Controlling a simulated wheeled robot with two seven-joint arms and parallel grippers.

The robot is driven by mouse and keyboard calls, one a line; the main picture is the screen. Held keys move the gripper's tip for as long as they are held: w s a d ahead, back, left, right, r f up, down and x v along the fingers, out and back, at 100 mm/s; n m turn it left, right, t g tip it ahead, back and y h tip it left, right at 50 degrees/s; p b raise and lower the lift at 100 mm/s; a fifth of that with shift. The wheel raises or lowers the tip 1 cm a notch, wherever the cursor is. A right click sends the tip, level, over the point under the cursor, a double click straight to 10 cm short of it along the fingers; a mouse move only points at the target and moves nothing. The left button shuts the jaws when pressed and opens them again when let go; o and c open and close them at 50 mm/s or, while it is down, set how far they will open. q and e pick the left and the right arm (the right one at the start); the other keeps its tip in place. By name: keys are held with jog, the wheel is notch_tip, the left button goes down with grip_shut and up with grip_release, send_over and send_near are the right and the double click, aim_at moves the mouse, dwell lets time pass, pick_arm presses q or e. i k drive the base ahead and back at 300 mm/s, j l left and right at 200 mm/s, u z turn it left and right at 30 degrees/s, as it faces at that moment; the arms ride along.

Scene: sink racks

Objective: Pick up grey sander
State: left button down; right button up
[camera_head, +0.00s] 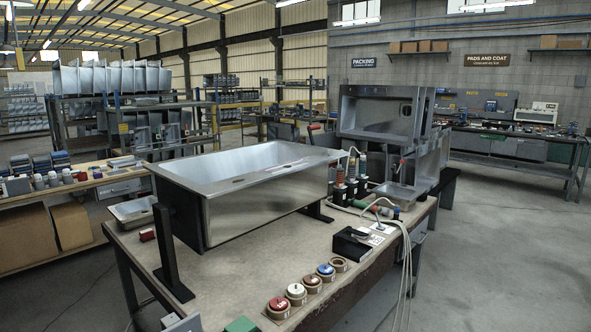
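Neither of my grippers can be made out in this view.
A large steel sink (245,180) stands on black supports on the bench. Several round colored discs (297,291) line the front right. A second sink (380,115) is at the back right. Open floor lies right.

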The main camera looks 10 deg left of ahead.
aim_at(351, 182)
jog(key=i+l+z, duration=0.35)
jog(key=i, duration=0.25)
jog(key=i+z, duration=0.4)
jog(key=i, duration=0.2)
